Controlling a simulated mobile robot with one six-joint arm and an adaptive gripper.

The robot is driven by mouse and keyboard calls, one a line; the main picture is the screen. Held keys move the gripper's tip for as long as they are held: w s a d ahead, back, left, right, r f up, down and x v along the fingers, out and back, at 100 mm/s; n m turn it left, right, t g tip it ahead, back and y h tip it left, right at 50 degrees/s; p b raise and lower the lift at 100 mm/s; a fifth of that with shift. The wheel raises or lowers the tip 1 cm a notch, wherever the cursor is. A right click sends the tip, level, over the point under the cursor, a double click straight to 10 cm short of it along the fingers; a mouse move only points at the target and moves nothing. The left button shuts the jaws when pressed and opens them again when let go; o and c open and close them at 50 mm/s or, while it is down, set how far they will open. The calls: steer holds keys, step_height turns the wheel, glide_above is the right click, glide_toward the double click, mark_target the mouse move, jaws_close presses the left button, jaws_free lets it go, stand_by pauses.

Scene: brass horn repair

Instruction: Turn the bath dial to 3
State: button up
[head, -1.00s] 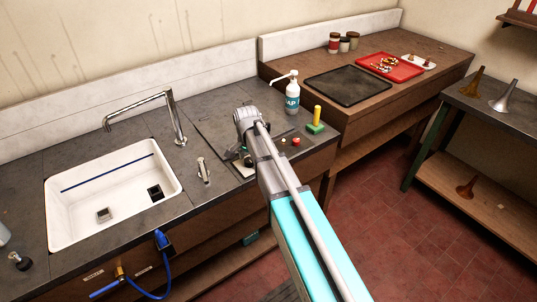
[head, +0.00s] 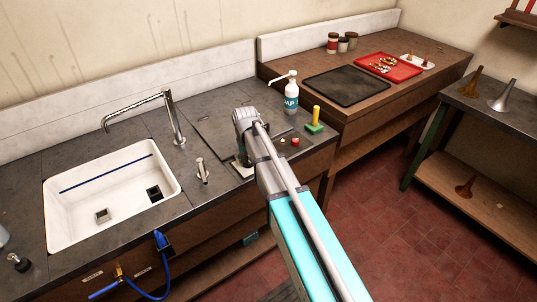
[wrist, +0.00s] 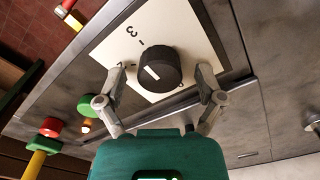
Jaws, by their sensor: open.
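The bath dial is a round black knob (wrist: 160,69) with a white pointer mark, on a white plate (wrist: 180,28). A printed 3 shows on the plate above and left of the knob in the wrist view; other marks are partly hidden by my fingers. The pointer mark slants toward the upper left, not clearly at the 3. My gripper (wrist: 161,76) is open, with one finger on each side of the knob; I cannot tell if they touch it. In the head view my arm hides the knob, and only an edge of the white plate (head: 243,170) shows.
Beside the dial are a red button (head: 295,141), a yellow-handled green block (head: 315,122) and a soap bottle (head: 291,97). A tap (head: 172,120) and white sink (head: 60,220) are to the left. A black mat (head: 348,86) and red tray (head: 400,66) lie on the wooden bench.

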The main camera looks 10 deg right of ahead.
steer(key=n, duration=0.6)
steer(key=shift+n, duration=0.4)
steer(key=n, duration=2)
step_height(320, 180, up, 14)
steer(key=p, duration=1.4)
steer(key=s+d+f+m+b, duration=0.3)
steer(key=s+d+m, duration=0.2)
steer(key=s+m, duration=0.4)
steer(key=shift+s+d+f+m+b, duration=0.2)
steer(key=shift+d+f+m+b, duration=0.15)
steer(key=shift+m, duration=1.25)
